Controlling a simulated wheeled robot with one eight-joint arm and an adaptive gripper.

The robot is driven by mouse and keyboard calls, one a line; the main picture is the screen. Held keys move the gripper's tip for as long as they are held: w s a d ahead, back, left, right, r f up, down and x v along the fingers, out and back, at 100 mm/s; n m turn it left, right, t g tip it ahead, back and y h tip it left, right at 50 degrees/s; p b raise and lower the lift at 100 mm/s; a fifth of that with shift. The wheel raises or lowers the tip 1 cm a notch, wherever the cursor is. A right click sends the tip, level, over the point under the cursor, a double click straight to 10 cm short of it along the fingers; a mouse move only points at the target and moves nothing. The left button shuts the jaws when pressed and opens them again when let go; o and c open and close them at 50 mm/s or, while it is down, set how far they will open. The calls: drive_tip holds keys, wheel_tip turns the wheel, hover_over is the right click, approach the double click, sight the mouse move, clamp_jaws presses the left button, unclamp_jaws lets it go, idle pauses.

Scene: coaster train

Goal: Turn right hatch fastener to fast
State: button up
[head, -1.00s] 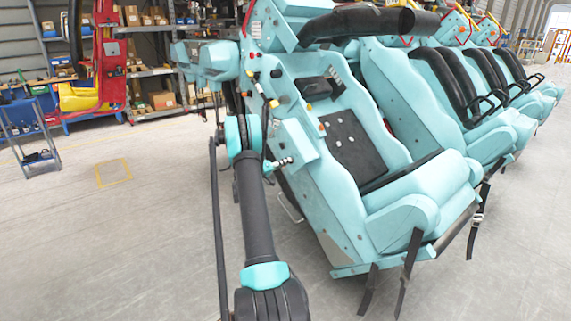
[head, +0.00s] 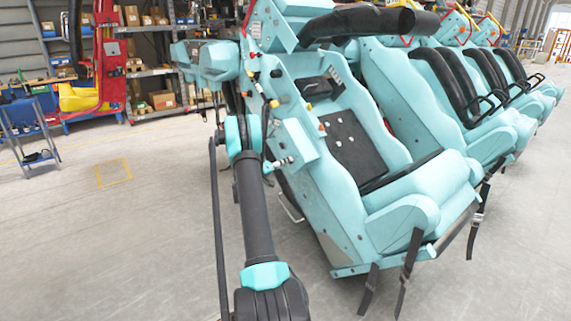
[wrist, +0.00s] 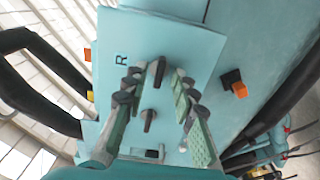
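In the wrist view a teal hatch panel (wrist: 200,55) marked with a black R fills the middle. A dark, narrow fastener handle (wrist: 158,72) stands on it, roughly upright in the picture, between the fingertips. A second brownish-dark handle (wrist: 149,118) sits lower, between the fingers and slightly tilted. I cannot tell which of the two is the task's fastener. My gripper (wrist: 157,82) is open, with one green-padded finger on each side and visible gaps to the upper handle. Contact with the panel cannot be told. In the head view my gripper cannot be made out clearly against the teal car.
The teal coaster car (head: 385,175) with black seat parts stands right of my arm. An orange-and-black knob (wrist: 234,86) sits right of the panel. A thick black bar (wrist: 40,75) curves at the left.

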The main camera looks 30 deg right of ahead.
drive_tip(key=s+a, duration=0.1)
drive_tip(key=a, duration=1.1)
drive_tip(key=shift+f, duration=0.1)
idle(0.4)
drive_tip(key=s+a+r+n+y, duration=0.1)
drive_tip(key=s+a+r+y, duration=0.15)
drive_tip(key=s+a, duration=0.25)
drive_tip(key=s+a+r+n+t+y, duration=0.1)
drive_tip(key=s+a+y, duration=0.2)
drive_tip(key=s+a, duration=0.1)
drive_tip(key=s+a+r+n+y, duration=0.1)
drive_tip(key=s+a+r+y, duration=0.15)
drive_tip(key=s+a, duration=0.25)
drive_tip(key=s+a+f+n+y, duration=0.2)
drive_tip(key=s+a+y, duration=0.3)
drive_tip(key=s+a, duration=0.6)
drive_tip(key=s+a+f+n+t+y, duration=0.1)
drive_tip(key=s+a+f+y, duration=0.3)
drive_tip(key=s+a, duration=0.8)
drive_tip(key=s+n+y, duration=0.1)
drive_tip(key=s, duration=0.1)
drive_tip(key=shift+s+a+t, duration=0.2)
drive_tip(key=shift+s+t, duration=0.1)
